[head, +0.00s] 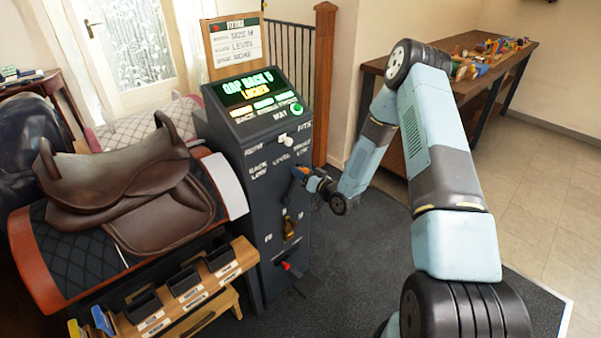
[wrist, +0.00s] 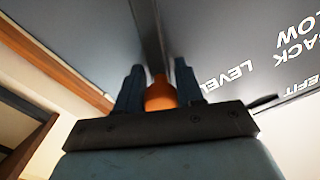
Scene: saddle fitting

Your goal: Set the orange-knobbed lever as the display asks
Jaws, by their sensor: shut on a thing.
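The dark cabinet (head: 265,205) stands left of my arm, with a lit display (head: 252,92) on its sloped top. The display text seems to read "GAP BACK 5" and "LOCKER", though I cannot be sure. The orange knob (wrist: 160,94) sits between the two fingers of my gripper (wrist: 158,88) in the wrist view. My gripper is shut on it. In the head view my gripper (head: 303,175) is at the cabinet's front face, near the printed word "LEVEL".
A brown saddle (head: 125,185) rests on a stand left of the cabinet. A small bench with dark bins (head: 185,282) is in front of it. A notice board (head: 236,45) stands on the cabinet. A red-tipped lever (head: 286,266) is lower down. Open floor lies to the right.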

